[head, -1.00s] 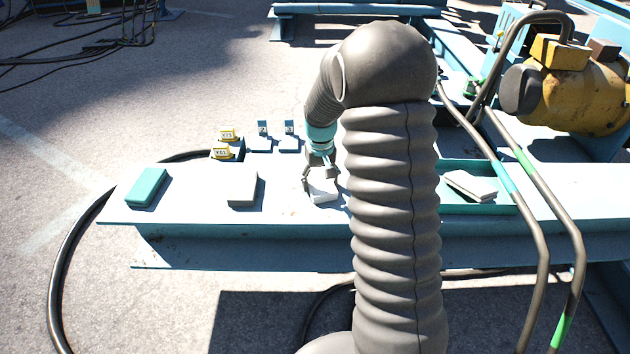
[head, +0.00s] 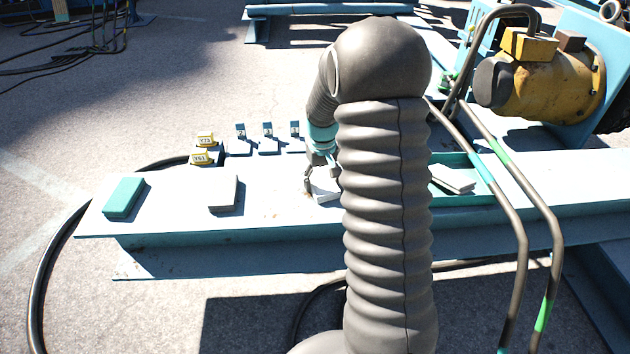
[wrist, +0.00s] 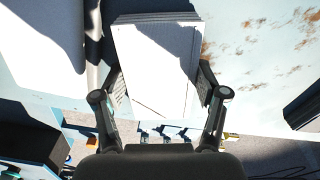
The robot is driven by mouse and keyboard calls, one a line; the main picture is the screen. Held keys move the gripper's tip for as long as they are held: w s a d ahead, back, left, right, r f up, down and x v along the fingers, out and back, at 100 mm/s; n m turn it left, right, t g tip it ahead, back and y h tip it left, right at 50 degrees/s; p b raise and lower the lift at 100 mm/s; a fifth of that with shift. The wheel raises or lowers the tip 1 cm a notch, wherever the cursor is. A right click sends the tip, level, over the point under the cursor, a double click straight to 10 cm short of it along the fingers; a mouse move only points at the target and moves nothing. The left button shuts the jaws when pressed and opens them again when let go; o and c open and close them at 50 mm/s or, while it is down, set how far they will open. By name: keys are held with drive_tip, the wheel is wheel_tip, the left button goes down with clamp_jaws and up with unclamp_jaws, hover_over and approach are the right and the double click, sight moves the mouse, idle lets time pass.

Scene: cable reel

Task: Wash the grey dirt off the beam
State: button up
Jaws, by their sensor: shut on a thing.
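The beam (head: 270,205) is a long pale blue girder across the head view. My gripper (head: 322,182) is shut on a whitish rectangular block (head: 326,192), low over the beam top, partly hidden by my arm. In the wrist view my gripper (wrist: 158,82) has one finger on each side of the block (wrist: 150,50). Whether the block touches the beam I cannot tell. Brown, rust-like specks (wrist: 255,45) mark the beam right of the block in the wrist view. I cannot make out grey dirt for certain.
A teal pad (head: 124,197) and a grey-white block (head: 223,193) lie on the beam's left end. A teal tray (head: 475,198) right of my arm holds pale flat pieces (head: 452,180). Yellow tags (head: 200,157) and small stands stand behind. Hoses (head: 525,240) arch over the right.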

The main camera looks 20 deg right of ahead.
sight(276, 191)
drive_tip(key=shift+s+d+f, duration=0.1)
drive_tip(key=shift+s+d, duration=0.1)
drive_tip(key=shift+d, duration=0.3)
drive_tip(key=shift+a, duration=0.1)
drive_tip(key=shift+w+a+p, duration=0.15)
drive_tip(key=shift+w+a, duration=0.4)
drive_tip(key=shift+a, duration=1.05)
drive_tip(key=shift+w+a+p, duration=0.1)
drive_tip(key=shift+w+a, duration=0.4)
drive_tip(key=shift+a, duration=1.1)
drive_tip(key=shift+w+a+p, duration=0.15)
drive_tip(key=shift+w+a, duration=0.4)
drive_tip(key=shift+a, duration=1.05)
drive_tip(key=shift+w+a, duration=0.25)
drive_tip(key=shift+a, duration=0.6)
drive_tip(key=shift+w+a, duration=0.25)
drive_tip(key=shift+a, duration=0.55)
drive_tip(key=shift+r, duration=3)
